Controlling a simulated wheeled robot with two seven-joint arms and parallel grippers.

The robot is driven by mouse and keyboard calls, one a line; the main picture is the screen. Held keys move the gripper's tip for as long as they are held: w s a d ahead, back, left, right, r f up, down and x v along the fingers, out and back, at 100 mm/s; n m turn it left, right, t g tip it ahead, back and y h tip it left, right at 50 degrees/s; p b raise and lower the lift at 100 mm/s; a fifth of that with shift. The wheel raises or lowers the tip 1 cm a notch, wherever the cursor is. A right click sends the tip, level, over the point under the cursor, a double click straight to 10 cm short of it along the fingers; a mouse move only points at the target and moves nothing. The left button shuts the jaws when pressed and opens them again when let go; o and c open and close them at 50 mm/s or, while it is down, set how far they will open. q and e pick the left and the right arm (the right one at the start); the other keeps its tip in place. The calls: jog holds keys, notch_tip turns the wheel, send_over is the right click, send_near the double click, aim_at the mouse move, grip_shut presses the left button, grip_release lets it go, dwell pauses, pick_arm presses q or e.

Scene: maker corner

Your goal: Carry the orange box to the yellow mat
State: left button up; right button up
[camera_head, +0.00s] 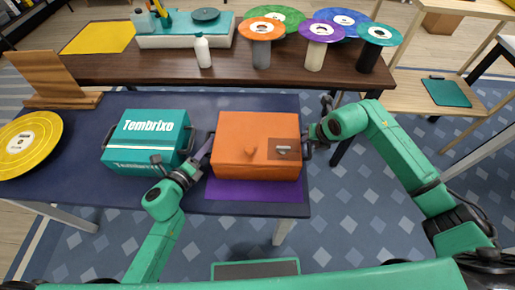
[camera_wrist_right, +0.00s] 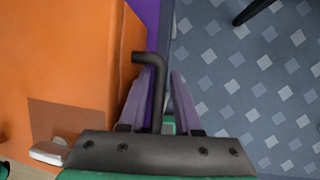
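The orange box (camera_head: 257,135) sits on a purple mat (camera_head: 255,191) on the dark blue table. A black handle (camera_wrist_right: 157,85) stands out from its right side. My right gripper (camera_head: 311,137) is at that side; in the wrist view its fingers (camera_wrist_right: 160,95) are on either side of the handle, with gaps showing, so it looks open around it. My left gripper (camera_head: 204,153) is at the box's left side; the handle there is mostly hidden, and its finger gap is unclear. The yellow mat (camera_head: 98,38) lies at the far left of the brown table.
A teal box (camera_head: 147,137) marked Tembrixo stands left of my left gripper. A yellow disc (camera_head: 28,143) and a wooden stand (camera_head: 45,75) are further left. The brown table (camera_head: 150,68) behind holds a white bottle (camera_head: 202,50), a teal-topped case and several spools on posts.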

pick_arm(q)
grip_shut()
pick_arm(e)
grip_shut()
pick_arm(q)
jog(key=shift+f, duration=0.15)
dwell(1.0)
